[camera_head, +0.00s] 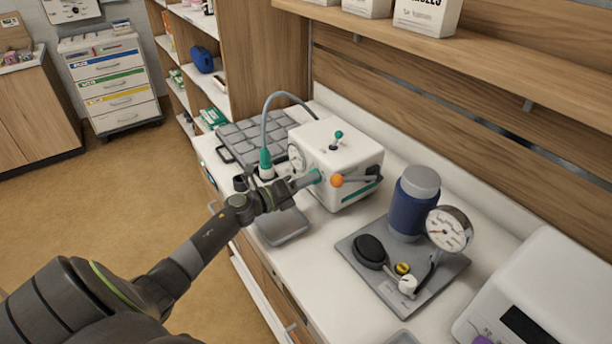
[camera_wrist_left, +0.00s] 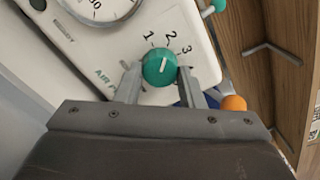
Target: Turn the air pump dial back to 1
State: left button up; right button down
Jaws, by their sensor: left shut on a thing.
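The air pump (camera_head: 338,158) is a white box on the counter with a gauge (camera_head: 296,157) on its front. Its round green dial (camera_wrist_left: 160,67) has a white pointer line and the numbers 1, 2 and 3 around it. The line points up and slightly right, roughly toward the 2. My left gripper (camera_wrist_left: 160,82) is shut on the dial, one finger on each side. In the head view the left gripper (camera_head: 312,179) reaches the pump's front, and the fingers mostly hide the dial. My right gripper is not in view.
An orange ball-ended lever (camera_head: 337,181) sticks out close to my left fingers. A green-tipped toggle (camera_head: 338,135) is on top of the pump. A green hose connector (camera_head: 265,160) stands beside it. A grey tray (camera_head: 445,275) with a blue cuff (camera_head: 407,213) and a gauge is to the right.

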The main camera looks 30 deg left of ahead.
pick_arm(q)
jog(key=shift+r+n+p, duration=0.15)
jog(key=shift+n+p, duration=1.8)
jog(key=shift+n, duration=1.65)
jog(key=o, duration=1)
jog(key=b+v, duration=0.5)
jog(key=v, duration=1.2)
